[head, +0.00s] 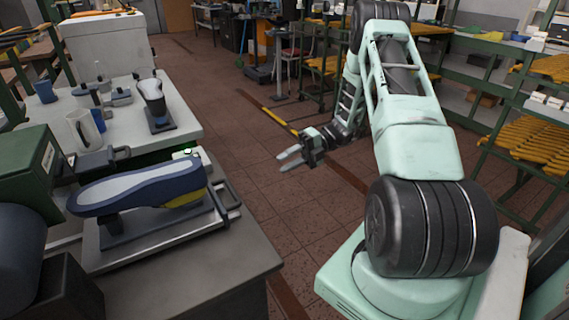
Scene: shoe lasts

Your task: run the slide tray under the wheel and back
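The slide tray (158,242) is a flat grey plate on the near bench at the lower left. A dark bar handle (229,196) stands at its right end. A blue shoe last (140,189) with a grey upper face lies sole-up on a stand on the tray. A dark rounded cylinder (20,248) shows at the left edge; I cannot tell whether it is the wheel. My gripper (281,163) is right of the tray handle, apart from it, over the floor. Its two fingers are spread and empty, pointing left.
A green machine housing (28,165) stands behind the tray's left end. A farther bench (185,126) holds another last (153,100), a white mug (84,131) and blue cups. Green shelves (495,90) with yellow slatted trays line the right. The tiled floor between is clear.

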